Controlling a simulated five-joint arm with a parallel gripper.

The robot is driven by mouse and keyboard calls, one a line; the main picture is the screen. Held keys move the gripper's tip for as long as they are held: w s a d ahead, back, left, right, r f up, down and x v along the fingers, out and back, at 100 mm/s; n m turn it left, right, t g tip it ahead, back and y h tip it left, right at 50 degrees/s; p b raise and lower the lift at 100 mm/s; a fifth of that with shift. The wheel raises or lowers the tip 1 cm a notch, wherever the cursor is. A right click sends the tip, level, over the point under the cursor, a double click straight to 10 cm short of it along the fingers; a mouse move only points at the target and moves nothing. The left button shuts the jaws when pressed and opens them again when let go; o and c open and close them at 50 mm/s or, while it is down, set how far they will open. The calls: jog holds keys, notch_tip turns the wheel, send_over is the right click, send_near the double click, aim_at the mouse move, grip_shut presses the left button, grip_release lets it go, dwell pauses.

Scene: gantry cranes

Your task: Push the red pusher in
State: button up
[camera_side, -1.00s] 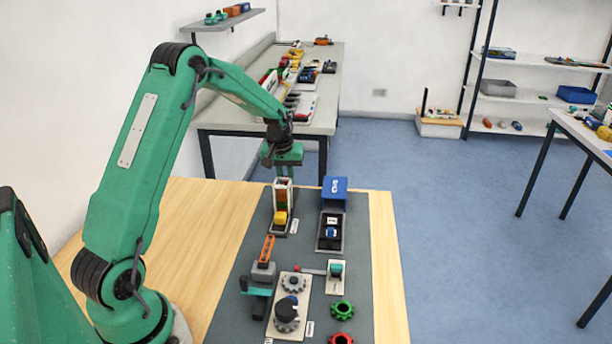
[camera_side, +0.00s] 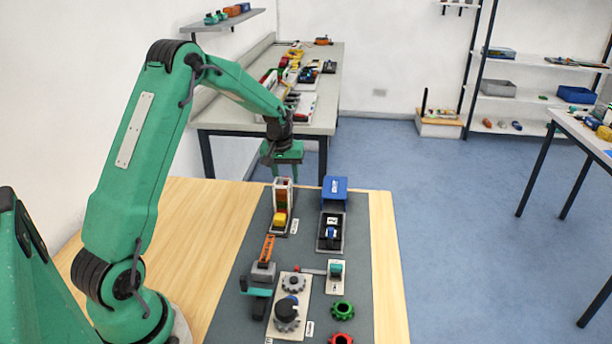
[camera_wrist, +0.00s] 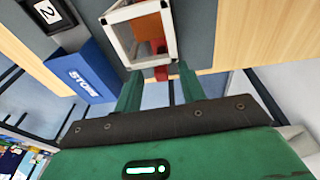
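The red pusher (camera_wrist: 161,73) shows in the wrist view as a small red piece at the foot of a white-framed block tower (camera_wrist: 118,17). In the side view the tower (camera_side: 291,196) stands upright with coloured blocks inside and a yellow block (camera_side: 280,218) at its near foot. The pusher's far end is hidden there. My gripper (camera_wrist: 160,80) is open, with one green finger to each side of the pusher in the picture and nothing held. In the side view my gripper (camera_side: 283,160) is at the far side of the tower; whether it touches is unclear.
Bare wood lies left of the mat (camera_side: 235,296).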

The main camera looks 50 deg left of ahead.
jog(key=shift+r, duration=3.05)
jog(key=s+d+r+m+t, duration=0.2)
jog(key=s+d+r+m, duration=0.2)
jog(key=s+d+r, duration=0.75)
jog(key=s+d+m+t+h, duration=0.1)
jog(key=s+d+m, duration=0.4)
jog(key=s+d, duration=0.6)
jog(key=s, duration=0.4)
jog(key=shift+d+r+t, duration=0.15)
jog(key=shift+r+t, duration=0.05)
jog(key=shift+t, duration=0.1)
